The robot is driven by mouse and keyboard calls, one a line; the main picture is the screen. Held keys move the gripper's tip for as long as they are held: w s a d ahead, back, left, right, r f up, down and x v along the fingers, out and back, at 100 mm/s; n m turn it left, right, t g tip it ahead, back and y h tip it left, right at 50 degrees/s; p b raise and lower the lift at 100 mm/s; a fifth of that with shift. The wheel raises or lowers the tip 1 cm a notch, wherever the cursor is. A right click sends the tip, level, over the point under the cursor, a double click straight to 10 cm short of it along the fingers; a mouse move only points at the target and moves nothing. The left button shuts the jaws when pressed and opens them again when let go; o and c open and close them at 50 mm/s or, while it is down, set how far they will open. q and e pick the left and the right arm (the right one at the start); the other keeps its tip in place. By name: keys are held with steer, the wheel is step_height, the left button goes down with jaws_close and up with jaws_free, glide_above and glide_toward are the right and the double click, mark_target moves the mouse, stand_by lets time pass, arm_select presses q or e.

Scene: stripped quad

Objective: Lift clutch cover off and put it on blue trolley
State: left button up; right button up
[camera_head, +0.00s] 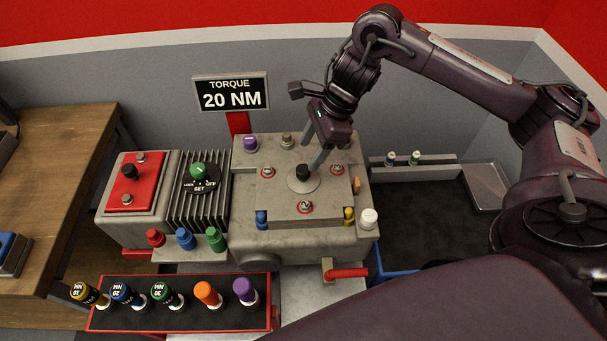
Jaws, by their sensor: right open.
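The clutch cover (277,195) looks like a grey plate on top of the grey engine block (290,240). A black knob (303,172) on a round grey disc stands at its middle, with red-ringed bolts around it. My right gripper (312,162) points down at the knob from above and behind, fingers open. Its fingertips are close to the knob; I cannot tell whether they touch it. The blue trolley (393,275) is right of the block, with a dark mat (425,215) on top; my right arm hides part of it. My left gripper is not in view.
A rack (180,318) with several coloured torque tools lies in front. A sign (230,94) reads "TORQUE 20 NM". A wooden bench (55,160) is at left. The trolley's mat is mostly clear, with a small ledge (440,160) and metal tray (485,182) behind.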

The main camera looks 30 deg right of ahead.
mark_target(303, 168)
steer(key=shift+s+a+f, duration=0.25)
steer(key=shift+a+f, duration=0.25)
steer(key=shift+f, duration=0.35)
steer(key=shift+a+f, duration=0.1)
steer(key=shift+f, duration=0.15)
steer(key=p+x, duration=0.1)
steer(key=x, duration=0.2)
steer(key=shift+f, duration=0.35)
steer(key=shift+a+f, duration=0.15)
steer(key=shift+f, duration=0.25)
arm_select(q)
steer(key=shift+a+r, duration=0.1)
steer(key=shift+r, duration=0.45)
arm_select(e)
steer(key=shift+c, duration=1.3)
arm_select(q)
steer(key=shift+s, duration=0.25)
arm_select(e)
jaws_close()
